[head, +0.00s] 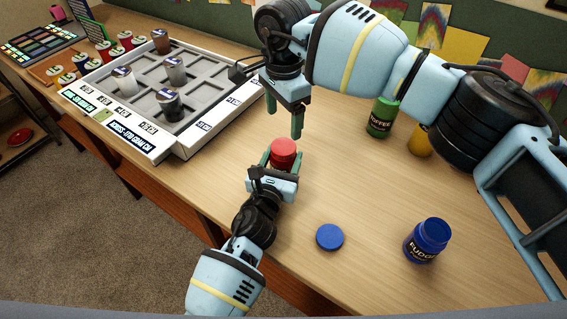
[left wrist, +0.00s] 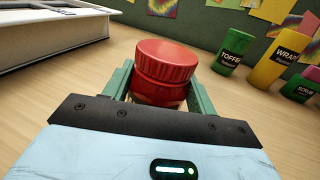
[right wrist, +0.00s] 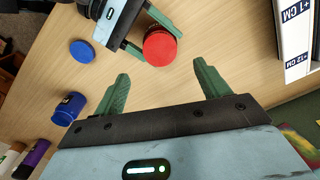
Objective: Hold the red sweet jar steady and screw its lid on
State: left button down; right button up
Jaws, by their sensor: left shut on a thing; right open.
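The red jar (left wrist: 158,95) stands upright on the wooden table, with its red lid (left wrist: 167,60) on top. The lid also shows in the head view (head: 283,147) and the right wrist view (right wrist: 160,48). I cannot tell how tightly it sits. My left gripper (head: 279,162) is shut on the jar, one finger on each side below the lid; the fingers hide part of the jar's body. My right gripper (head: 284,122) is open and empty, above and just behind the jar, apart from the lid. In the right wrist view its fingers (right wrist: 160,75) point towards the lid.
A blue lid (head: 330,237) lies on the table, with an open blue fudge jar (head: 428,243) to its right. A green toffee jar (head: 381,118) and a yellow jar (head: 420,140) stand behind. A grey compartment tray (head: 205,138) is at the left. Table around the red jar is clear.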

aim_at(283, 146)
dwell(0.4)
jog(key=shift+f, duration=4.05)
jog(key=shift+c, duration=0.2)
jog(key=c, duration=1)
jog(key=m, duration=0.8)
jog(key=o, duration=1.2)
jog(key=shift+r, duration=0.15)
notch_tip(283, 146, up, 12)
jog(key=shift+f, duration=0.1)
